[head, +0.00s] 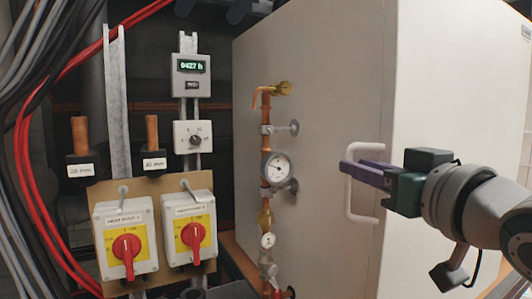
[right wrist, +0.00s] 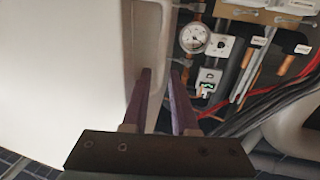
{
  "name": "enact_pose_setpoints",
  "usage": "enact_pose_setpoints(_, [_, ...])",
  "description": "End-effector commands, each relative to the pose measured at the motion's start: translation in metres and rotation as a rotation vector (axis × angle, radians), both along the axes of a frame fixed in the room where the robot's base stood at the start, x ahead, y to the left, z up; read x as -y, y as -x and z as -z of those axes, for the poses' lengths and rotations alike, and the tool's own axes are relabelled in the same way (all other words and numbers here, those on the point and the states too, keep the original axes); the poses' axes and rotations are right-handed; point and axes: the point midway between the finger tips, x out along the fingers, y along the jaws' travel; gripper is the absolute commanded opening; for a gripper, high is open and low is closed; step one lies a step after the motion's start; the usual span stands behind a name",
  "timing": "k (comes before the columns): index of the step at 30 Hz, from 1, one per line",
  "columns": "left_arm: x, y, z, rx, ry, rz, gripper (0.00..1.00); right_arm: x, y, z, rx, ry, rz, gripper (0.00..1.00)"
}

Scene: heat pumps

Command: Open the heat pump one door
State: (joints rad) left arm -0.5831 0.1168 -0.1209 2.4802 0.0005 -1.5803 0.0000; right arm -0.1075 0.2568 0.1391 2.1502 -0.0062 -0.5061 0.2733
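The heat pump cabinet has a large pale door panel (head: 325,60) in the head view, and it looks shut. A white bar handle (head: 362,215) stands on it near its right edge. My right gripper (head: 346,168) reaches in from the right, with its purple fingers at the upper part of the handle. In the right wrist view the fingers (right wrist: 163,72) are apart, with the handle's pale loop (right wrist: 148,30) by their tips. Contact with the bar cannot be made out. My left gripper is not in view.
A copper pipe with a pressure gauge (head: 278,167) stands just left of the handle. Two red-and-yellow rotary switches (head: 127,247) (head: 193,235), a display box (head: 191,75) and red cables (head: 57,90) are farther left. The cabinet's right side (head: 445,80) is plain.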

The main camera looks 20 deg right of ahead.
Motion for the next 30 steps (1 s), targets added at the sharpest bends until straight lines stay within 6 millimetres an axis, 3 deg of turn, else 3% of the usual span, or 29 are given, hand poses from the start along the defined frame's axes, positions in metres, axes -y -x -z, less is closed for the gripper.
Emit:
enact_pose_setpoints(13, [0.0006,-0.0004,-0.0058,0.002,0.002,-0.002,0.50,0.0010,-0.0117,0.0009,0.000,0.000,-0.001,0.27])
enact_pose_setpoints(21, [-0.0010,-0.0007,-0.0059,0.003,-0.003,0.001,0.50,0.0010,-0.0115,0.0008,0.000,0.000,-0.001,0.00])
enact_pose_setpoints(30, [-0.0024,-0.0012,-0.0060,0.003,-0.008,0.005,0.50,0.0008,-0.0114,0.0008,0.000,0.000,-0.001,0.00])
